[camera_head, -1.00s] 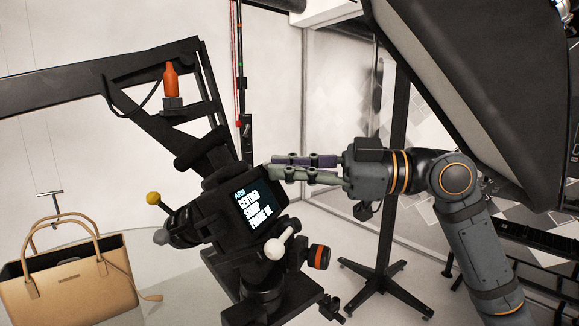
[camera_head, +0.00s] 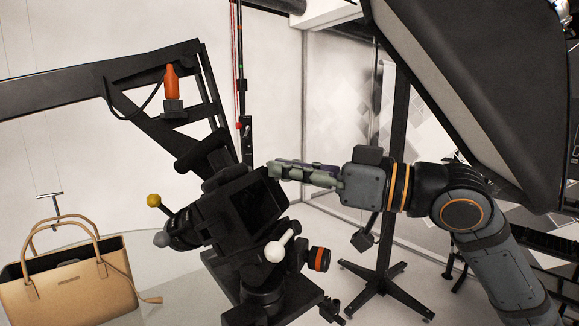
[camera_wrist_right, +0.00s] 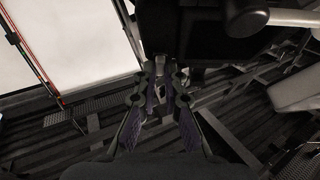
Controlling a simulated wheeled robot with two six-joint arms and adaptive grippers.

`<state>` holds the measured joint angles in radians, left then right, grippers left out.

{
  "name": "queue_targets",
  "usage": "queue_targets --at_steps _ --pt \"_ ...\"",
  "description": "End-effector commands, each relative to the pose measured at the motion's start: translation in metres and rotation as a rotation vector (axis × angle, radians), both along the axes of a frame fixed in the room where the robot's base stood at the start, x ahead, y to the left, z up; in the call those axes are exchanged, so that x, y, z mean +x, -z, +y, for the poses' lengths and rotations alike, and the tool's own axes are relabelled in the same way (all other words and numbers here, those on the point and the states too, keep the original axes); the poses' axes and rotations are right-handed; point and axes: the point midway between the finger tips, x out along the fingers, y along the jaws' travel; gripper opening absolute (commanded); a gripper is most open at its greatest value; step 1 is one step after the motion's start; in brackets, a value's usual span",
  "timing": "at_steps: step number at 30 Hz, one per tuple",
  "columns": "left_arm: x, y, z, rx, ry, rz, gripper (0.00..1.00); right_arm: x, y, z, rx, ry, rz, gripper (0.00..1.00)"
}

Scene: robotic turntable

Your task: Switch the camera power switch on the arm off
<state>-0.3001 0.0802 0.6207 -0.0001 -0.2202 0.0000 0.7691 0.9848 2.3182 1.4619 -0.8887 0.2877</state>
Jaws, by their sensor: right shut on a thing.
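The black camera (camera_head: 215,215) sits on the turntable's arm (camera_head: 100,75), and its screen (camera_head: 262,205) is dark. My right gripper (camera_head: 272,171) reaches in from the right, with its fingertips at the upper right edge of the camera, beside the screen. In the right wrist view the fingers (camera_wrist_right: 161,75) come close together at the underside of the dark camera body (camera_wrist_right: 190,35). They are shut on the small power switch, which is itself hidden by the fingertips. My left gripper is not in view.
A white-ended lever (camera_head: 279,246) and an orange-ringed knob (camera_head: 319,259) stick out below the screen. A tan handbag (camera_head: 75,285) stands at the left. A large black softbox (camera_head: 490,90) hangs over my right arm, and a black stand (camera_head: 385,270) is behind it.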

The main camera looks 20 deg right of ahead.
Motion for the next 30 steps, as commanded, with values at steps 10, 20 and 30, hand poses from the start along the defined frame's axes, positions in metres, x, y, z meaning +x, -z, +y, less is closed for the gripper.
queue_targets --at_steps 10,20,30 --pt "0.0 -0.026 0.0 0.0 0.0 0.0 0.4 0.0 -0.004 0.0 0.144 0.132 0.163 0.0" --pt "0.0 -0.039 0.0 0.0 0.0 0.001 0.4 0.001 -0.002 -0.001 0.216 0.196 0.244 0.0" --pt "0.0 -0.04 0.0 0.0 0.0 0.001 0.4 0.001 -0.001 -0.001 0.23 0.209 0.26 0.0"
